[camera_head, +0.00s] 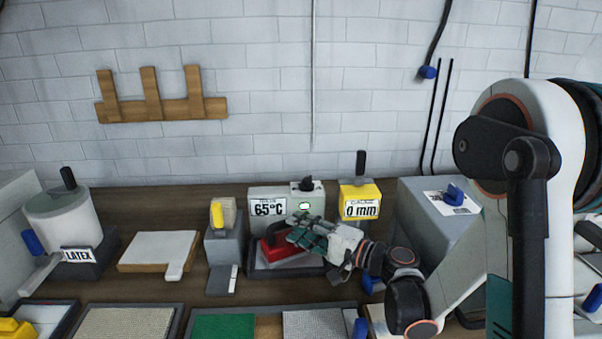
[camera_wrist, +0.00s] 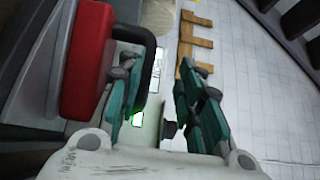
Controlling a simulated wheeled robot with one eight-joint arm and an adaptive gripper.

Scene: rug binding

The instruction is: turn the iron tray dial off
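The iron tray box (camera_head: 267,192) stands at the back of the bench. Its display reads 65°C and a green light (camera_head: 304,206) glows on its front. The black dial (camera_head: 306,184) sits on its top right. In the wrist view the green light (camera_wrist: 138,119) shows by one finger, and a dark knob-like piece (camera_wrist: 169,129), probably the dial, shows between the fingers. A red iron (camera_head: 275,246) with a black handle rests on the dark tray (camera_head: 258,273) in front. My gripper (camera_head: 303,232) is open and empty over the iron's right side, in front of the box.
A yellow box (camera_head: 361,193) reading 0 mm stands just right of the iron tray box. A grey stand (camera_head: 224,249) with a yellow-handled piece is at left. A latex pot (camera_head: 64,220) is farther left. Trays line the front edge.

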